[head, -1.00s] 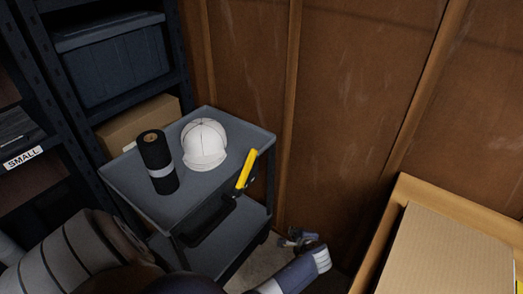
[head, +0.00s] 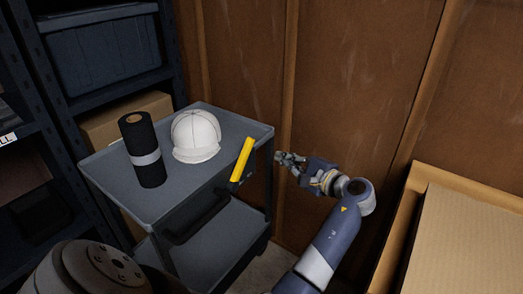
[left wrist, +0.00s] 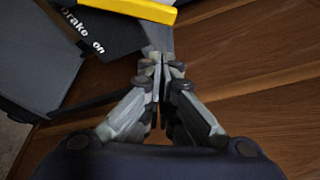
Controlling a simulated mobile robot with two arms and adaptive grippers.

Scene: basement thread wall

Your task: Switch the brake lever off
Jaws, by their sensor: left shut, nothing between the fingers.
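The brake lever (head: 242,160) has a yellow grip and stands tilted at the front right edge of the grey cart (head: 112,176). In the left wrist view the yellow grip (left wrist: 130,7) crosses the top, above a dark plate (left wrist: 97,32) with the white words "brake" and "on". My left gripper (head: 281,158) is just right of the lever in the head view, apart from it in that picture. In the left wrist view its fingertips (left wrist: 161,60) are together with nothing between them, below the yellow grip. My right gripper is not in view.
A white helmet (head: 196,137) and a black roll (head: 146,158) stand on the cart top. A dark shelf with a blue bin (head: 108,50) is at the left. A wooden wall (head: 360,70) is behind, and an open-framed box (head: 455,235) is at the right.

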